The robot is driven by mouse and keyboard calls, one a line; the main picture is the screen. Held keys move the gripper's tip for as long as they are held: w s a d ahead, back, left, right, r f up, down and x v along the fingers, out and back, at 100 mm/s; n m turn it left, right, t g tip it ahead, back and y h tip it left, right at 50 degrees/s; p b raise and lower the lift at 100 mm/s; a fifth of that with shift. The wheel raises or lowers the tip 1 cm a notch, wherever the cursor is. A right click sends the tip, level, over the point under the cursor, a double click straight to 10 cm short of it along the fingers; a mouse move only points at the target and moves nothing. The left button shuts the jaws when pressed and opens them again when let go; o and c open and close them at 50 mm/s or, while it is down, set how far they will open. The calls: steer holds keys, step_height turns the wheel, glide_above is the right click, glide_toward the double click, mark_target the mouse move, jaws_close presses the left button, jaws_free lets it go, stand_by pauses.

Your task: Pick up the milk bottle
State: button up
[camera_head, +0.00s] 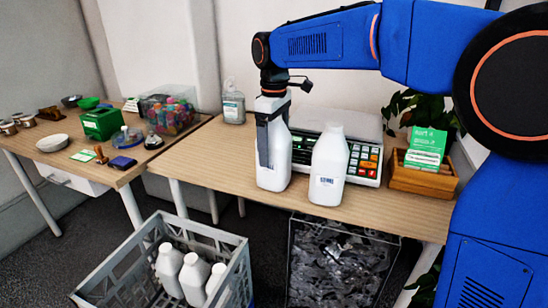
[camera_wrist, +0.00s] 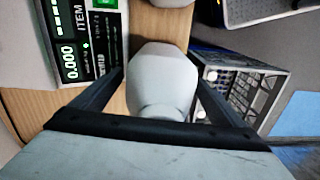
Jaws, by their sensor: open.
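Two white milk bottles stand upright on the wooden table (camera_head: 228,160). My gripper (camera_head: 268,148) points down over the left milk bottle (camera_head: 277,172), with one dark finger in front of its upper side. In the wrist view this bottle (camera_wrist: 165,75) lies between the two spread fingers of my gripper (camera_wrist: 158,88). The fingers look open, with no clear contact. The right milk bottle (camera_head: 329,168) stands close beside it, with a small dark label; a white shape at the top edge of the wrist view may be it.
A scale with a keypad (camera_head: 364,160) stands just behind the bottles. A grey crate (camera_head: 120,272) with several white bottles is on the floor, lower left.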

steer(key=c, duration=1.1)
